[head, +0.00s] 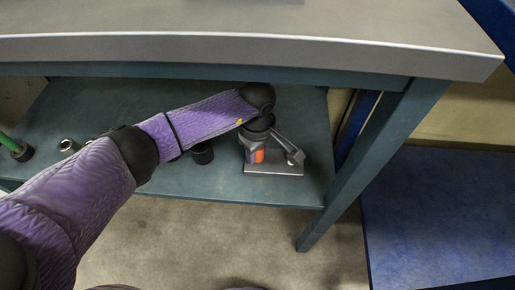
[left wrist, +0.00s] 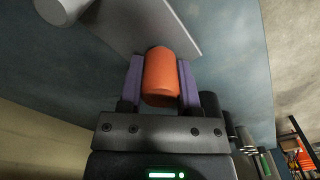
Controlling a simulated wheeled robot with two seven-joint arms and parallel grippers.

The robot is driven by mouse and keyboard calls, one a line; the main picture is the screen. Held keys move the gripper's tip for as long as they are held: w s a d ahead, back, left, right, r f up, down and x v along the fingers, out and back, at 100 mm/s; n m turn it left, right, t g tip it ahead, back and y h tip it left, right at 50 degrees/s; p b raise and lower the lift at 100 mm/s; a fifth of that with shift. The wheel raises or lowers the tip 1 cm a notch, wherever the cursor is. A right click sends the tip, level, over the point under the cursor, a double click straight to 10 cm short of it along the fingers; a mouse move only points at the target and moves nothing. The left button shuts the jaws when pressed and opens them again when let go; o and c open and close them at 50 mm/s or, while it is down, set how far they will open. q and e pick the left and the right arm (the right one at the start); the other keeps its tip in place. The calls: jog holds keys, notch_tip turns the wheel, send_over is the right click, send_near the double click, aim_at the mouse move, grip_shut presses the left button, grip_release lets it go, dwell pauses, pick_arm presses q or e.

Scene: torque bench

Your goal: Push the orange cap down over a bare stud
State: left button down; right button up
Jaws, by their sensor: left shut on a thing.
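My left gripper (head: 258,154) reaches under the bench top, low over the lower shelf. It is shut on the orange cap (head: 259,156). In the left wrist view the cap (left wrist: 160,78) sits between the two purple fingers (left wrist: 160,85). The cap is over or against a grey metal plate (head: 275,171), which also shows in the wrist view (left wrist: 178,28). A light grey round post (head: 295,157) stands on the plate to the right of the cap; a grey cylinder (left wrist: 60,8) shows at the wrist view's upper left. Whether a stud is under the cap is hidden. My right gripper is out of view.
The teal shelf (head: 225,182) holds a black socket (head: 203,154), a metal socket (head: 68,146) and a green-handled tool (head: 12,143) left of the plate. The bench top (head: 250,45) overhangs the shelf. A teal leg (head: 370,155) stands to the right.

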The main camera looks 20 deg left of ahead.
pick_arm(q)
jog(key=shift+s+f, duration=0.1)
jog(key=shift+f, duration=0.1)
jog(key=shift+c, duration=1.1)
grip_release()
notch_tip(320, 180, up, 8)
jog(key=p, duration=0.4)
jog(key=shift+p, duration=0.3)
jog(key=shift+f, duration=0.2)
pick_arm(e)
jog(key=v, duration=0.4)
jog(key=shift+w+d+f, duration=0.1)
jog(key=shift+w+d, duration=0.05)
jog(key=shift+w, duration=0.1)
